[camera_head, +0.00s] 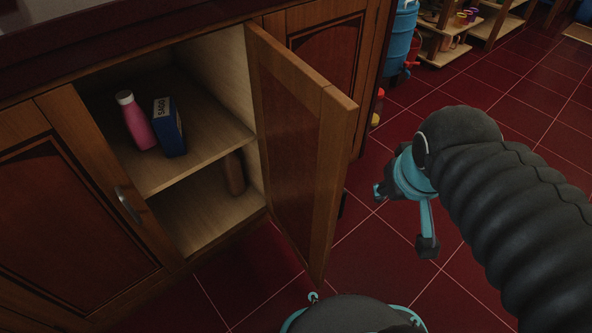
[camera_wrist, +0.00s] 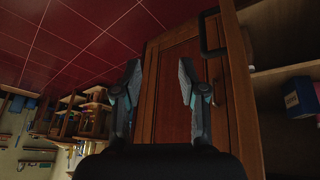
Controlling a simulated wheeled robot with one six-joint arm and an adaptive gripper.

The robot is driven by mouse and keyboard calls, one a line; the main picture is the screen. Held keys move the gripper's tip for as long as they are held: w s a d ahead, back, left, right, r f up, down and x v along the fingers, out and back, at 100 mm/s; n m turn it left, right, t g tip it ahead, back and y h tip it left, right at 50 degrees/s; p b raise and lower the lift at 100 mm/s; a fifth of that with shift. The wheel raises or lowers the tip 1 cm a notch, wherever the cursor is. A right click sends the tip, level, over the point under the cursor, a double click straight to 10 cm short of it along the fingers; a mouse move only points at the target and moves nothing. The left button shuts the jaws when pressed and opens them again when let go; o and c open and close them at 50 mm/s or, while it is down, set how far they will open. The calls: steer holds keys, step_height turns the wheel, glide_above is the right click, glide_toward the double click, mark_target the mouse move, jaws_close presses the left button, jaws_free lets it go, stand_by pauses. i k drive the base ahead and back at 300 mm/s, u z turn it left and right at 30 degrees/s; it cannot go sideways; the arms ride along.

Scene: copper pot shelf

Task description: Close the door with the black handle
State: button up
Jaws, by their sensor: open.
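The wooden cabinet door (camera_head: 292,140) stands open, swung out from the right side of the cabinet opening.
The open cabinet holds a pink bottle (camera_head: 137,121), a blue box (camera_head: 169,127) and a brown item (camera_head: 234,173) on the lower shelf. A shut door with a grey handle (camera_head: 127,205) is at left. Red tiled floor is clear around my gripper.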

mark_target(305, 125)
steer(key=k, duration=0.4)
steer(key=z, duration=1.75)
steer(key=i, duration=1.45)
steer(key=u, duration=3.45)
steer(key=k, duration=0.5)
steer(key=u, duration=0.25)
